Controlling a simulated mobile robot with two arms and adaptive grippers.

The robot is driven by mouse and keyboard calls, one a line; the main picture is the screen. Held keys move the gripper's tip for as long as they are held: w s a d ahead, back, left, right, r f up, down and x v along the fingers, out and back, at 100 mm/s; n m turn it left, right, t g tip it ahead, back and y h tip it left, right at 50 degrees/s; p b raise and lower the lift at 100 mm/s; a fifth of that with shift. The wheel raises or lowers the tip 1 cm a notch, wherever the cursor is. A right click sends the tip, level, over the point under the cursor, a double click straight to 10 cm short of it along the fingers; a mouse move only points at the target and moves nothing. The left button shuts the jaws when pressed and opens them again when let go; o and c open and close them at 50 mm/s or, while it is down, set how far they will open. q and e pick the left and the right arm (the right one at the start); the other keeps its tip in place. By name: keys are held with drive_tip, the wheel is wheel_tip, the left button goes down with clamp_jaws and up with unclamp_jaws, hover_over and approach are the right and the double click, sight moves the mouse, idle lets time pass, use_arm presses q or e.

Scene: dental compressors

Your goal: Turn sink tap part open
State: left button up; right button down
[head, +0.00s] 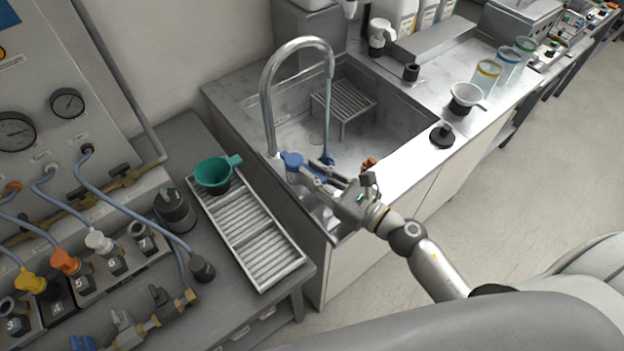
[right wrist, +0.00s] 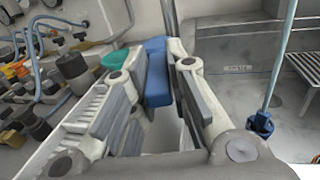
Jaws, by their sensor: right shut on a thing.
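The sink tap (head: 268,95) is a tall silver gooseneck at the sink's left edge. Its blue lever (head: 291,160) is at the base of the neck. My right gripper (head: 303,171) reaches in from the right, its fingers at the lever. In the right wrist view the blue lever (right wrist: 157,70) sits between the fingers of my right gripper (right wrist: 160,85), which is shut on it. The fingers hide part of the lever. A thin light-blue strand (head: 328,110) runs down from the spout to a dark-blue piece (head: 327,159); I cannot tell whether it is water. My left gripper is out of view.
The metal sink (head: 390,110) holds a wire rack (head: 345,103). An orange-brown item (head: 369,163) is near its front edge. A ribbed tray (head: 250,235) and a teal cup (head: 213,172) are on the left bench. A black knob-like item (head: 443,134) stands on the right counter.

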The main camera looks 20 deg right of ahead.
drive_tip(key=shift+w+d+n+g+y+b, duration=0.35)
drive_tip(key=shift+n+g+y+b, duration=0.7)
drive_tip(key=shift+b, duration=0.7)
drive_tip(key=shift+w+d+n+g+y+b, duration=0.35)
drive_tip(key=shift+n+g+y+b, duration=0.7)
drive_tip(key=shift+b, duration=0.65)
drive_tip(key=shift+w+d+n+g+y+b, duration=0.3)
drive_tip(key=shift+n+g+y+b, duration=0.75)
drive_tip(key=shift+b, duration=0.7)
drive_tip(key=shift+m, duration=0.25)
drive_tip(key=c, duration=1.4)
unclamp_jaws()
drive_tip(key=v, duration=1.2)
drive_tip(key=shift+w+r, duration=0.1)
drive_tip(key=shift+r, duration=0.05)
